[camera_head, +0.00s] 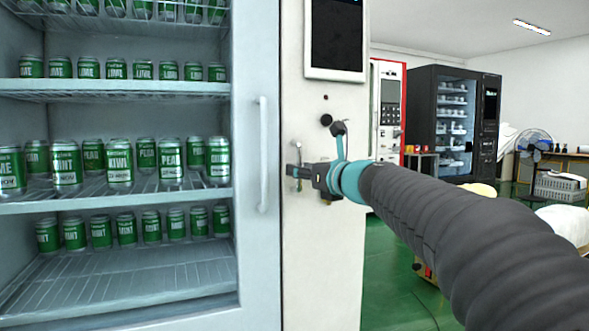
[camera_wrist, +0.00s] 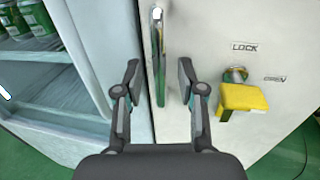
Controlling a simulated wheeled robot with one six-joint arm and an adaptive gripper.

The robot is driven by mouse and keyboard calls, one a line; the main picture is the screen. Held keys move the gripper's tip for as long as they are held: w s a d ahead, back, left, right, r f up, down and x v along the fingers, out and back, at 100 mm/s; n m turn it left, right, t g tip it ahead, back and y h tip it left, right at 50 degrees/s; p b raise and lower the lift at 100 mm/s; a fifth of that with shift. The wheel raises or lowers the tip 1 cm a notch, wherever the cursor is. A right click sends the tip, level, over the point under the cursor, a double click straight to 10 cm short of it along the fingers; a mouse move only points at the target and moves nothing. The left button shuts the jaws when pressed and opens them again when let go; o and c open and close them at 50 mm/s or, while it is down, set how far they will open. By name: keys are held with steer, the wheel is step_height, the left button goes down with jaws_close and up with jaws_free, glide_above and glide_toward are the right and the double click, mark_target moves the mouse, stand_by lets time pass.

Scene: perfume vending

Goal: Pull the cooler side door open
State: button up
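The cooler's white side panel (camera_head: 322,270), which looks like the side door, stands right of the glass front; it also shows in the wrist view (camera_wrist: 210,25). A vertical metal bar handle (camera_wrist: 158,60) is on it near the seam. My gripper (camera_head: 299,172) is in front of this panel. In the wrist view my gripper (camera_wrist: 160,76) is open, one finger on each side of the bar, with gaps on both sides. Whether the bar lies fully at fingertip depth I cannot tell. A yellow padlock-like piece (camera_wrist: 243,98) sits right of the fingers, beside the labels LOCK and OPEN.
The glass front (camera_head: 262,290) has a long white handle (camera_head: 262,155), left of my gripper. Green cans stand on the shelves behind it. A dark screen (camera_head: 337,35) is above my gripper. A black vending machine (camera_head: 425,120) and a fan stand farther right. Green floor shows between.

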steer(key=shift+x, duration=0.8)
jaws_close()
steer(key=shift+s, duration=0.15)
